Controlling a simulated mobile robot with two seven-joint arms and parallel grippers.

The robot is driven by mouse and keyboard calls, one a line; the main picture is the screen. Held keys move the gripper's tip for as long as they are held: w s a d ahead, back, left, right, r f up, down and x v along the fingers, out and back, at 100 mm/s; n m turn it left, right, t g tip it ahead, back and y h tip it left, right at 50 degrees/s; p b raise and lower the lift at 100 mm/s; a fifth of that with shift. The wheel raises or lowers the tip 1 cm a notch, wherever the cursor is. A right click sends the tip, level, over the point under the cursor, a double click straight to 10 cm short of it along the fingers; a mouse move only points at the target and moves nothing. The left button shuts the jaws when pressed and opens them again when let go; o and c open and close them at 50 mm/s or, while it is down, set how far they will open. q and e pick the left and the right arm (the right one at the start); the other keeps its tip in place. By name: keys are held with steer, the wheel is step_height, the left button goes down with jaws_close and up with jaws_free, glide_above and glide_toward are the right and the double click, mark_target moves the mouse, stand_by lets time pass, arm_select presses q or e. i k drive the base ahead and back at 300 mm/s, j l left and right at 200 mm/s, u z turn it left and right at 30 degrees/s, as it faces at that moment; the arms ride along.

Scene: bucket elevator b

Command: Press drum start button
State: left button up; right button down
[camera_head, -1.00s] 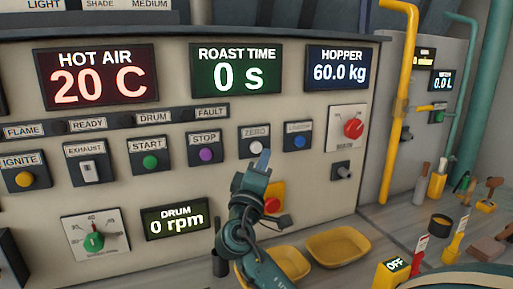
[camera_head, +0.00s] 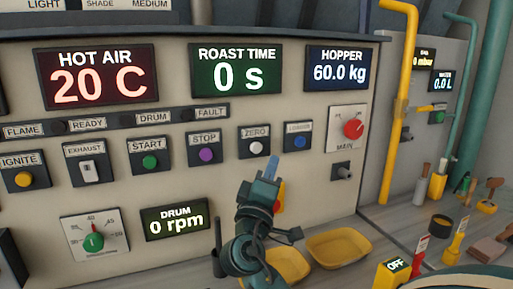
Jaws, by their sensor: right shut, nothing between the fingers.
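The drum start control is the green START button (camera_head: 150,161) in the middle row of the panel, left of the purple STOP button (camera_head: 206,154). The drum display (camera_head: 177,220) below reads 0 rpm. My right gripper (camera_head: 271,168) is shut and empty, its fingers pointing up below the white ZERO button (camera_head: 253,147) and the blue button (camera_head: 299,142). It is well to the right of the START button. I cannot tell whether it touches the panel. The gripper partly hides a yellow and red control (camera_head: 280,197) behind it. My left gripper is not in view.
A red MAIN knob (camera_head: 353,129) is to the right of the buttons. Yellow trays (camera_head: 338,247) lie on the counter below. A yellow pipe (camera_head: 397,110) stands at the right. The panel front around the START button is unobstructed.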

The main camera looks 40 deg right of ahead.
mark_target(150, 161)
steer(key=k, duration=1)
